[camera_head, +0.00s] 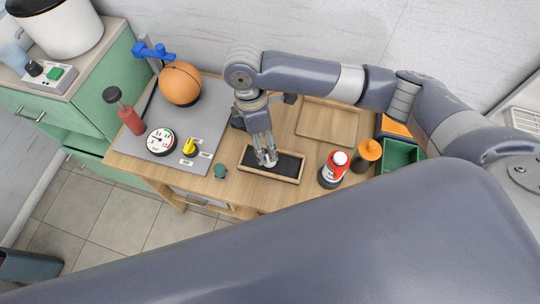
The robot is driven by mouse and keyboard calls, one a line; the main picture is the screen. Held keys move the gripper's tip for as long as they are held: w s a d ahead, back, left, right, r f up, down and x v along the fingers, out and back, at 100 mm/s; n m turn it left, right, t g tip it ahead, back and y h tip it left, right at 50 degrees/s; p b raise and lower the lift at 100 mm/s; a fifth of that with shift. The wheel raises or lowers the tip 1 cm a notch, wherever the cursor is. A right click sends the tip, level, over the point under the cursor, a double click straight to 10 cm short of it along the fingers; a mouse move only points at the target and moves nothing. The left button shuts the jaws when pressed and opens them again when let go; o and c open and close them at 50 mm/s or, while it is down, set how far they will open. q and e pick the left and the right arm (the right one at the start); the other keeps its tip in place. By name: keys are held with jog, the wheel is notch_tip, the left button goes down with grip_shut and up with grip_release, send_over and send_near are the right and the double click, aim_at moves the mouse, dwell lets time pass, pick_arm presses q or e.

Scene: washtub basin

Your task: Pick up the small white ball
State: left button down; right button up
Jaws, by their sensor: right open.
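My right gripper (268,160) points down over a shallow wooden tray (297,180) with a black bottom. Its fingers are open, and the fingertips are low inside the tray's outline. I cannot make out a separate small white ball; pale shapes at the fingertips may be finger parts or a ball between them. Whether the fingertips touch anything is too small to tell. My left gripper is not in view.
On the wooden table are an orange ball (180,84) on a grey board (203,135), a dial (160,142), a red pump (131,119), a red bottle (331,173), an orange-topped container (369,150) and a green bin (398,153). An empty wooden tray (328,121) lies behind.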

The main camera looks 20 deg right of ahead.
aim_at(269, 160)
jog(key=shift+s+d+f, duration=0.1)
jog(key=shift+f, duration=0.55)
jog(key=f, duration=0.3)
jog(key=d+f, duration=0.1)
jog(key=shift+s+f+p, duration=0.25)
jog(key=shift+p, duration=0.1)
jog(key=shift+f, duration=0.3)
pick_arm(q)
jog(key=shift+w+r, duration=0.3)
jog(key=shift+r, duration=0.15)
pick_arm(e)
jog(key=shift+c, duration=0.6)
jog(key=c, duration=0.8)
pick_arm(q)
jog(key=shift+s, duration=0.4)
pick_arm(e)
jog(key=shift+c, duration=0.3)
